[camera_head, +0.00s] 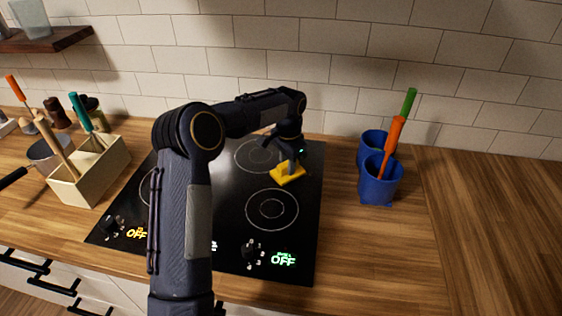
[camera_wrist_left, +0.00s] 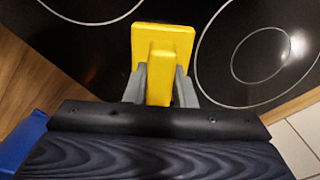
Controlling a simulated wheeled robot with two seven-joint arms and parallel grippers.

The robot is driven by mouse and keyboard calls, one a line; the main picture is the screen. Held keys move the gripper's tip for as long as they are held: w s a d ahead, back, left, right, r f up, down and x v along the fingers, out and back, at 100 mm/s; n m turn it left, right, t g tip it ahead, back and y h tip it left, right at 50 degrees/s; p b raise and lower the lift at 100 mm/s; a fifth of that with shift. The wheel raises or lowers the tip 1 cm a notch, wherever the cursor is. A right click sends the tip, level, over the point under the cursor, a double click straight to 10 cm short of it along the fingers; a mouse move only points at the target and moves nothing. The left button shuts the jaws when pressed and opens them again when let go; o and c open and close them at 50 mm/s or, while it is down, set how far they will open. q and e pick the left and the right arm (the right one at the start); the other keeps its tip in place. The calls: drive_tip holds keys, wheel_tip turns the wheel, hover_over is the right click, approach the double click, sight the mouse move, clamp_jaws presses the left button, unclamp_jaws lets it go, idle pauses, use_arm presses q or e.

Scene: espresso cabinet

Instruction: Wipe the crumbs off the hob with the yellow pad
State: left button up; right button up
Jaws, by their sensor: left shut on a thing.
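The black hob (camera_head: 235,235) is set in the wooden counter, with ring markings and lit OFF displays at its front. My left gripper (camera_head: 289,166) is shut on the yellow pad (camera_head: 287,174), over the hob's right rear part. In the left wrist view the fingers (camera_wrist_left: 160,85) clasp the handle of the yellow pad (camera_wrist_left: 163,38), its flat plate showing between two rings. The pad is at or very near the glass; I cannot tell whether it touches. I can make out no crumbs; my left arm hides part of the hob. My right gripper is not in view.
Two blue cups (camera_head: 380,181) with orange and green handled utensils stand right of the hob. A cream utensil box (camera_head: 88,176) and a pan (camera_head: 45,155) stand at the left. A tiled wall (camera_head: 330,65) closes the back. The counter (camera_head: 470,230) at the right is clear.

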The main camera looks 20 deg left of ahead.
use_arm(q)
drive_tip(key=shift+w+d+f+p, duration=0.1)
drive_tip(key=shift+w+d+p, duration=0.1)
drive_tip(key=shift+d, duration=0.55)
drive_tip(key=shift+w+d+r+p, duration=0.1)
drive_tip(key=shift+w+d+p, duration=0.05)
drive_tip(key=shift+d, duration=0.6)
drive_tip(key=shift+w+d+f+p, duration=0.1)
drive_tip(key=shift+w+d+p, duration=0.1)
drive_tip(key=shift+d, duration=0.55)
drive_tip(key=shift+w+d+p, duration=0.2)
drive_tip(key=shift+d+p, duration=0.1)
drive_tip(key=shift+d, duration=0.55)
drive_tip(key=shift+w+d+p, duration=0.2)
drive_tip(key=shift+d+p, duration=0.05)
drive_tip(key=shift+d, duration=0.65)
